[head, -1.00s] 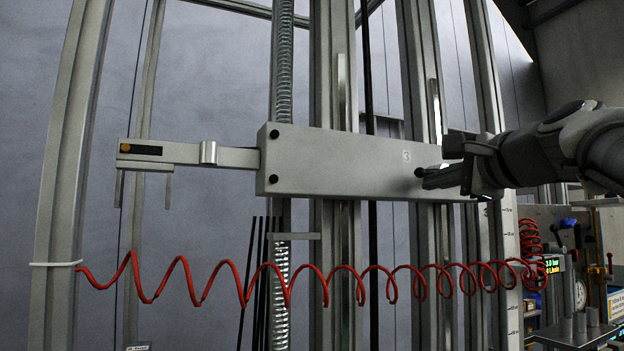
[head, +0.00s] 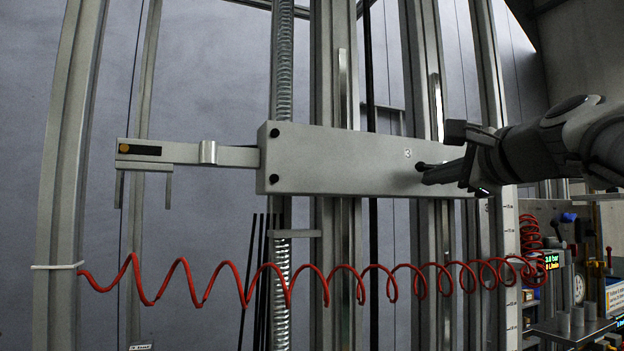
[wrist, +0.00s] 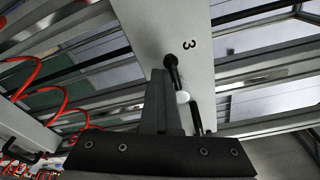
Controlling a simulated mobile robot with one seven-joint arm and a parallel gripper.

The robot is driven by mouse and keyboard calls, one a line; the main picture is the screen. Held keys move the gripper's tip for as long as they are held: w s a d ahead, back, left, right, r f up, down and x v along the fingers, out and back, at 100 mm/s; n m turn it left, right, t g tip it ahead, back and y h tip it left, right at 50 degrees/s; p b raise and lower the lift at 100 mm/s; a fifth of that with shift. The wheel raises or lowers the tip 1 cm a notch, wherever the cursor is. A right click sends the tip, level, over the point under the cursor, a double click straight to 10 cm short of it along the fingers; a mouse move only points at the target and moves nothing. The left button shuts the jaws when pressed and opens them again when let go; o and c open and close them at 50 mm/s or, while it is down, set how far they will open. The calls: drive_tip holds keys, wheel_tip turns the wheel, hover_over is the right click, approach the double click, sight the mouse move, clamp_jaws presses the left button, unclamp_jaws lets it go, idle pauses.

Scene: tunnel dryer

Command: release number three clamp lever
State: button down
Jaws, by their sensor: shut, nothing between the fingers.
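The number three clamp is a grey box beam (head: 340,162) across the uprights in the head view. Its printed 3 is near the right end and also shows in the wrist view (wrist: 189,45). Beside the 3 is a black lever (wrist: 171,66) with a rounded knob; the knob (head: 421,167) also shows in the head view. My gripper (head: 430,178) is shut and empty, its tips beside the knob at the beam's face. In the wrist view its grey fingers (wrist: 160,85) end just beside the lever. Whether they touch it, I cannot tell.
A coiled red hose (head: 325,280) hangs across the front below the beam. A grey sliding arm (head: 190,153) sticks out of the beam's left end. Upright posts and a coil spring (head: 283,75) stand behind.

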wheel_tip(320, 180, down, 5)
drive_tip(key=b, duration=0.4)
drive_tip(key=s+d+r, duration=0.2)
drive_tip(key=s+d, duration=0.1)
drive_tip(key=s, duration=0.5)
drive_tip(key=shift+s+r+b, duration=0.25)
drive_tip(key=shift+s+b, duration=0.05)
drive_tip(key=shift+b, duration=0.05)
drive_tip(key=shift+f, duration=0.1)
drive_tip(key=s+a+f+n+g+b, duration=0.1)
drive_tip(key=a+f+n+g, duration=0.3)
drive_tip(key=f, duration=0.8)
drive_tip(key=s+a+f+n+g, duration=0.2)
drive_tip(key=a+f+n, duration=0.3)
drive_tip(key=f, duration=0.8)
drive_tip(key=s+a+f+n+g+h, duration=0.1)
drive_tip(key=s+f+n, duration=0.2)
drive_tip(key=f, duration=0.5)
drive_tip(key=s+a+f+n+g+h, duration=0.1)
drive_tip(key=s+f+n+g, duration=0.1)
drive_tip(key=s+f+n, duration=0.2)
drive_tip(key=s+a+f+n+g+h+b, duration=0.1)
drive_tip(key=s+f+n, duration=0.3)
drive_tip(key=f, duration=0.7)
drive_tip(key=shift+s+f+g+h, duration=0.3)
drive_tip(key=shift+s+g, duration=0.05)
drive_tip(key=shift+g, duration=0.35)
